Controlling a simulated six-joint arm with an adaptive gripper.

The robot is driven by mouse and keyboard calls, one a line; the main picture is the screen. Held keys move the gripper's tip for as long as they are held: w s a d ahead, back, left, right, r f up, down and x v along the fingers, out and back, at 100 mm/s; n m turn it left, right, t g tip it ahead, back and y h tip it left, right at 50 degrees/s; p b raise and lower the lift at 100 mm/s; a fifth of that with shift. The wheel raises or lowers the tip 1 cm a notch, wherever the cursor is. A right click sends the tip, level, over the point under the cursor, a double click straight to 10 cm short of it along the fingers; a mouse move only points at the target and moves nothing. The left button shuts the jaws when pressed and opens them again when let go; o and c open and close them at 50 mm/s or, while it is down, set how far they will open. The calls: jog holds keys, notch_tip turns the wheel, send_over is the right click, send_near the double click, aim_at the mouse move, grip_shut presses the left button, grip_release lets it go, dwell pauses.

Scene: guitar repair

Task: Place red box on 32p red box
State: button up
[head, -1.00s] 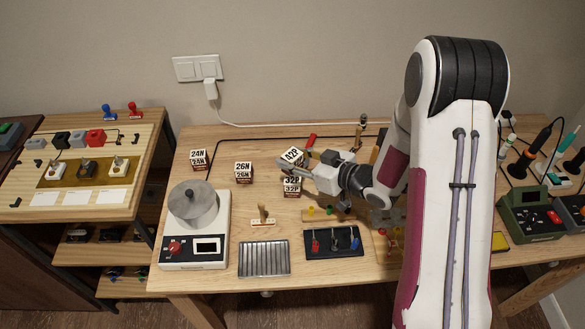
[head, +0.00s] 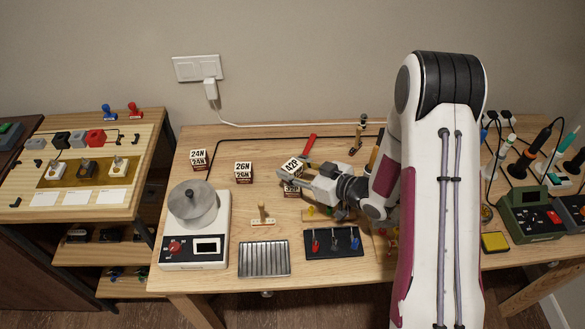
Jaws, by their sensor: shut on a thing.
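My gripper (head: 287,179) is shut on a small box labelled 42P (head: 292,167), white-topped with dark red low on its side. The held box sits directly above the 32P box (head: 291,190), which stands on the table and is now mostly covered by the held box and my gripper. The two boxes look touching or nearly so; I cannot tell if there is a gap. The held box looks slightly turned.
Boxes labelled 26N (head: 244,172) and 24N (head: 198,160) stand to the left. A white scale (head: 195,248), a ridged metal tray (head: 264,259) and a black tool tray (head: 334,243) lie in front. A red-handled tool (head: 309,143) lies behind.

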jog(key=shift+f, duration=0.15)
jog(key=o, duration=1.2)
jog(key=shift+r, duration=0.2)
jog(key=shift+v, duration=6)
